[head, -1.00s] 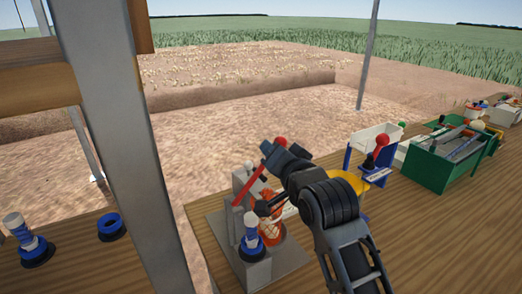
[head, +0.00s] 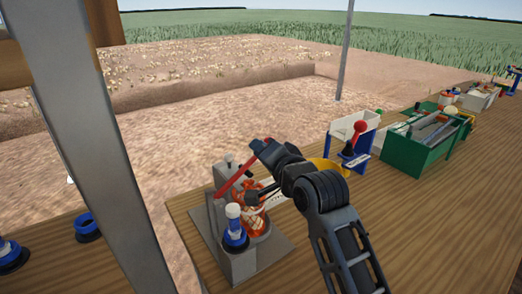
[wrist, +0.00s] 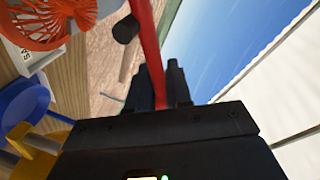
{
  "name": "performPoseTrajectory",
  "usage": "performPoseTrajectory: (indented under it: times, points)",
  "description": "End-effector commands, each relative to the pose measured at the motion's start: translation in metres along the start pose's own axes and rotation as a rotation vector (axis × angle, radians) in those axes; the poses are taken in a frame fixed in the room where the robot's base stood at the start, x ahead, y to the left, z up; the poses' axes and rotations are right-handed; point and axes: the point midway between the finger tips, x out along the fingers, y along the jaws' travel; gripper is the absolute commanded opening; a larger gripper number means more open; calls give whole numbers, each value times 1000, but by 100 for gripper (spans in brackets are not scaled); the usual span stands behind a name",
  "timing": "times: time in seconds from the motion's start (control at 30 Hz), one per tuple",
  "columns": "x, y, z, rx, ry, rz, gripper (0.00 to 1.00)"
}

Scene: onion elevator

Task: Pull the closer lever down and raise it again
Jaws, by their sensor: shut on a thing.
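The closer lever (head: 236,182) is a long red bar on a grey machine (head: 216,215). It slants up to the right, and its top end is at my gripper (head: 266,150). In the wrist view the red lever (wrist: 147,45) runs between the dark fingertips of my gripper (wrist: 160,88), which is shut on it. The farther lever (head: 356,138), with a red ball knob, stands apart on a blue and white box. My gripper and wrist hide part of the closer lever's top.
An orange mesh item (head: 253,218) sits in the grey machine beside a blue and white post (head: 234,228). A green toolbox (head: 420,158) stands to the right. A metal post (head: 75,100) rises at left. The wooden table (head: 420,240) is clear in front.

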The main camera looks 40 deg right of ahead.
Motion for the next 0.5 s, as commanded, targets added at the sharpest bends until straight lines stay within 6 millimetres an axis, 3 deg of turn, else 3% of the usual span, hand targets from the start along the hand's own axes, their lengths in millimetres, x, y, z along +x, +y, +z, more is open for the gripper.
performPoseTrajectory:
  times: [0.03, 0.23, 0.5]
  points:
    - [-1, -1, -9, 0, 20, -2, 22]
    - [-1, 0, -8, -1, 17, -1, 41]
    - [-2, 0, -4, -2, 8, 0, 41]
